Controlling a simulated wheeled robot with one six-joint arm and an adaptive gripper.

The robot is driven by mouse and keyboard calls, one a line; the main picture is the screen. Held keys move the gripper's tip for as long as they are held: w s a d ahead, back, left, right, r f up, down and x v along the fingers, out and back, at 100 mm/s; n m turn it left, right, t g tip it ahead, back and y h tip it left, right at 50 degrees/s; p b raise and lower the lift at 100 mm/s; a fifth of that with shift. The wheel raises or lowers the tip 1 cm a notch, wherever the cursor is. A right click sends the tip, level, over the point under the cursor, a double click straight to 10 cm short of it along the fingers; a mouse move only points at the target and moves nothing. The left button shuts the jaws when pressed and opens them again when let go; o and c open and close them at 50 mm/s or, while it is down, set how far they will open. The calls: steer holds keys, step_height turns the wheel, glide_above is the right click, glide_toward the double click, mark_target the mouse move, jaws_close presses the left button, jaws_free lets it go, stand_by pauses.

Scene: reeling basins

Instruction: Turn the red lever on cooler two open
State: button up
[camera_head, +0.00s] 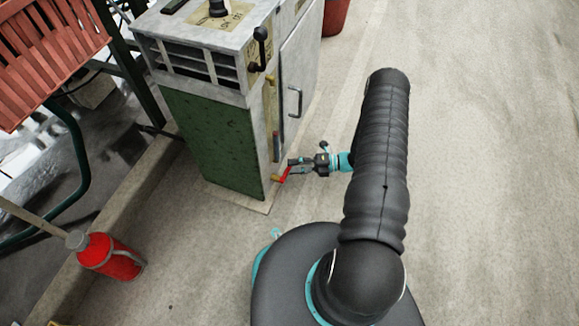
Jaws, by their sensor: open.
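The cooler (215,138) is a grey metal cabinet with a green side panel, standing upright left of my arm. A yellow label (236,13) on its top is partly covered and I cannot read a number on it. The small red lever (286,175) sits low at the cabinet's near right corner, with a brass-coloured fitting (277,179) at its lower left end. My gripper (291,167) is open and points left, with its fingertips right at the lever. I cannot tell whether they touch it or have it between them.
A black-knobbed handle (260,48) and a door handle (296,102) stick out of the cabinet's right face. A red slatted bench (45,55) is at upper left. Concrete floor (480,130) on the right is clear.

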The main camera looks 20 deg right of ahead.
steer(key=shift+x, duration=1.2)
jaws_close()
